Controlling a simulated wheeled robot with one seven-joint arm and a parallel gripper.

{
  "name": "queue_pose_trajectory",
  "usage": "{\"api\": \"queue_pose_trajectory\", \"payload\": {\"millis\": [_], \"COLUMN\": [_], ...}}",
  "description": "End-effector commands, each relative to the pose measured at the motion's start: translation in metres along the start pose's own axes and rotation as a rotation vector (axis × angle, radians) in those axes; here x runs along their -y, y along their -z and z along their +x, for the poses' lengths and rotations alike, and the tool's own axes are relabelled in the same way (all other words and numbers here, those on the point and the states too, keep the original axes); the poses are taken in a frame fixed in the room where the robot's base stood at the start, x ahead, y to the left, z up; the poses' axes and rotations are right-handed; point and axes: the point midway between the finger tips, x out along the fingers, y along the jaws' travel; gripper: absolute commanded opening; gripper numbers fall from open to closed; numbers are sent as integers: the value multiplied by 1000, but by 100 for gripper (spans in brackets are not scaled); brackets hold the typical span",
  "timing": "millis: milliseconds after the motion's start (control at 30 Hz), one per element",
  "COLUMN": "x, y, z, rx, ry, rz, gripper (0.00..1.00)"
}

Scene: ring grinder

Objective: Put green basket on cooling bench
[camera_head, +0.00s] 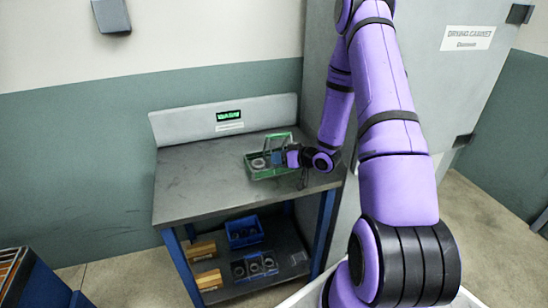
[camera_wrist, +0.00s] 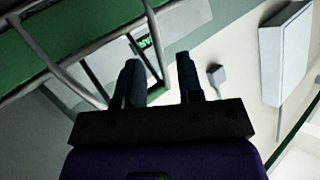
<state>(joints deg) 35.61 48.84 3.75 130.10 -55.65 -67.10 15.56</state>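The green basket (camera_head: 268,170) stands on the grey top of a bench (camera_head: 190,190), near its right side, with its handle up. At least one grey ring shows inside it. My gripper (camera_head: 281,158) is at the basket's right side, close to the handle. In the wrist view my gripper (camera_wrist: 160,82) has its two dark fingers apart, with a gap between them. The basket's green wall and metal bars (camera_wrist: 80,55) fill the upper left there, and part of the handle reaches close to the left finger. Whether the fingers touch it I cannot tell.
A lit green sign (camera_head: 229,116) is on the bench's back panel. The lower shelf holds a blue bin (camera_head: 244,231), a blue tray of rings (camera_head: 255,267) and wooden blocks (camera_head: 204,250). A grey drying cabinet (camera_head: 440,80) stands at the right. The bench top's left half is clear.

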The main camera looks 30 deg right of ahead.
Motion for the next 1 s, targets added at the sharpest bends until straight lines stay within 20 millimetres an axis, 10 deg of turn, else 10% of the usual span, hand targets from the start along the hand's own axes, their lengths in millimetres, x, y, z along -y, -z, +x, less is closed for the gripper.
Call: {"api": "queue_pose_trajectory", "payload": {"millis": [300,633,1000], "x": [0,0,17], "y": [0,4,87], "z": [-62,-87,-88], "rx": [0,12,210], "ry": [-3,-10,-237], "rz": [1,-13,-213], "gripper": [34,34,34]}}
